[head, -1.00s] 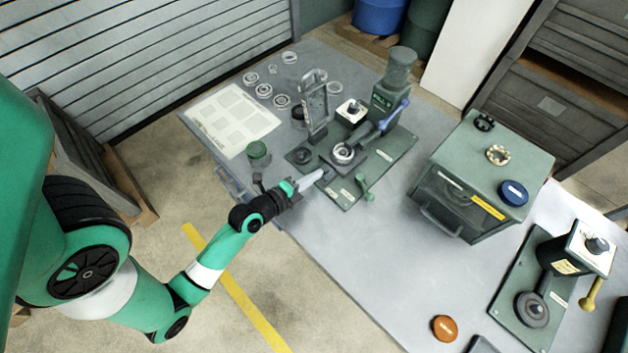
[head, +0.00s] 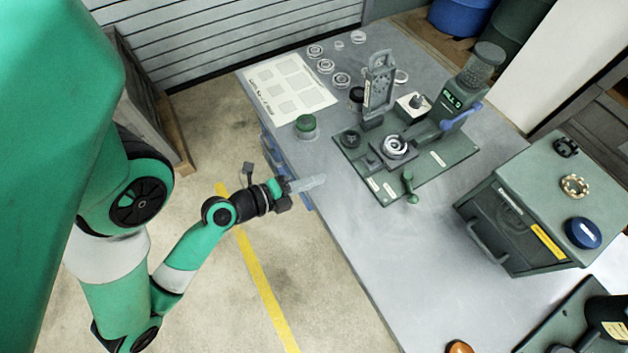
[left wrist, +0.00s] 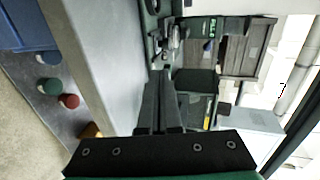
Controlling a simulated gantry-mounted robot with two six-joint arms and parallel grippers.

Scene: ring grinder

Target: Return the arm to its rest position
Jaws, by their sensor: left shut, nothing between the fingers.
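My left gripper (head: 308,184) is shut and empty. In the head view it is at the table's left edge, apart from the ring grinder. Its closed fingers also show in the left wrist view (left wrist: 162,105), pointing away from the camera. The ring grinder (head: 400,148) stands on a green base plate on the grey table (head: 345,255), with a ring seated near its middle and a blue-handled lever at its right. My right gripper is not in view.
A green-topped box (head: 540,190) carries a black ring, a cream ring and a blue disc (head: 583,232). A green-capped jar (head: 306,126) and a printed sheet (head: 290,85) lie at the table's far left. Open floor lies left of the table.

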